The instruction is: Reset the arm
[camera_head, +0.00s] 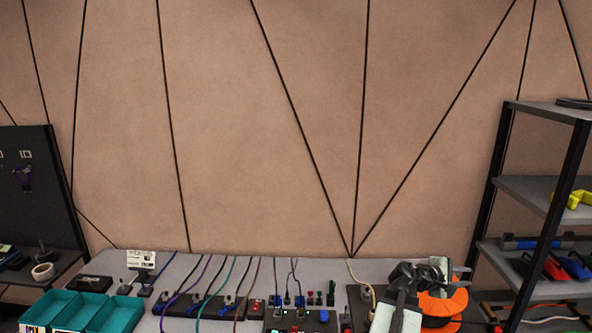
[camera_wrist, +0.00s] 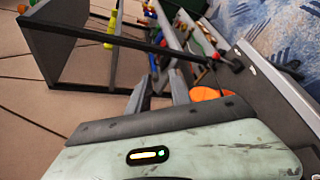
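My arm shows at the lower right of the head view, a pale green and black link over the bench's right end. My gripper (camera_wrist: 160,95) shows in the wrist view as two grey fingers beyond the pale green housing with a small lit indicator. The fingers stand apart, and I see nothing held between them. In the head view the arm's dark joints partly hide the gripper and the bench behind. An orange curved piece (camera_head: 445,304) shows beside the arm; I cannot tell what it belongs to.
The grey bench (camera_head: 215,262) carries teal bins (camera_head: 120,314), several coloured cables (camera_head: 205,275) and a small switch panel (camera_head: 300,318). A black-framed shelf (camera_head: 535,190) with tools stands close on the right. A dark pegboard (camera_head: 40,185) stands at left. The space above the bench's middle is clear.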

